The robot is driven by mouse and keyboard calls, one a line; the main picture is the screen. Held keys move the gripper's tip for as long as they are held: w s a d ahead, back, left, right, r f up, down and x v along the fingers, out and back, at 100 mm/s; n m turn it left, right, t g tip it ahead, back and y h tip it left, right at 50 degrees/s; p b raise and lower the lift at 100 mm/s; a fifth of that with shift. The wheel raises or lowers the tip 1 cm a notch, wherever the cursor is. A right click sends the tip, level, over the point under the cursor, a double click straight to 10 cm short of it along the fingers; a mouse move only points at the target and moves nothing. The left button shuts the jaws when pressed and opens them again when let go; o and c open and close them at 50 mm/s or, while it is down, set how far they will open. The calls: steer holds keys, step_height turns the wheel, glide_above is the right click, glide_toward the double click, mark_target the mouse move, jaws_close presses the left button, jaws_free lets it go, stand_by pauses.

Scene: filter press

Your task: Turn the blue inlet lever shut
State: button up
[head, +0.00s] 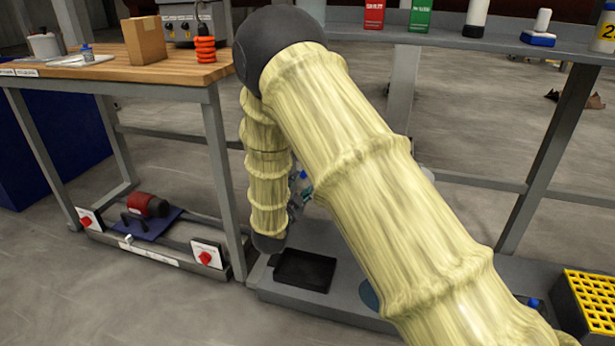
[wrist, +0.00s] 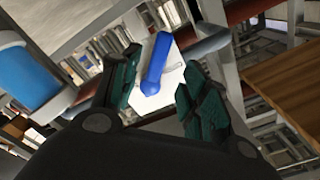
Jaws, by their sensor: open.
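The blue inlet lever (wrist: 156,61) shows in the wrist view as a long blue handle in front of a white plate (wrist: 160,90). It lies between the two dark green fingers of my gripper (wrist: 156,88), seen from behind them. The fingers stand apart on either side of the lever, with gaps visible, and I cannot tell the depth between them and it. In the head view my arm hides most of my gripper; only a little of it shows behind the arm, and the lever cannot be made out there.
A blue cylinder (wrist: 22,75) stands at the left of the wrist view, near grey pipework. In the head view a wooden workbench (head: 185,72) is at left, a black tray (head: 304,270) lies on the low shelf, and a yellow grate (head: 590,300) is at lower right.

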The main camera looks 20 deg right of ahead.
steer(key=b+x, duration=0.3)
steer(key=x, duration=0.6)
jaws_close()
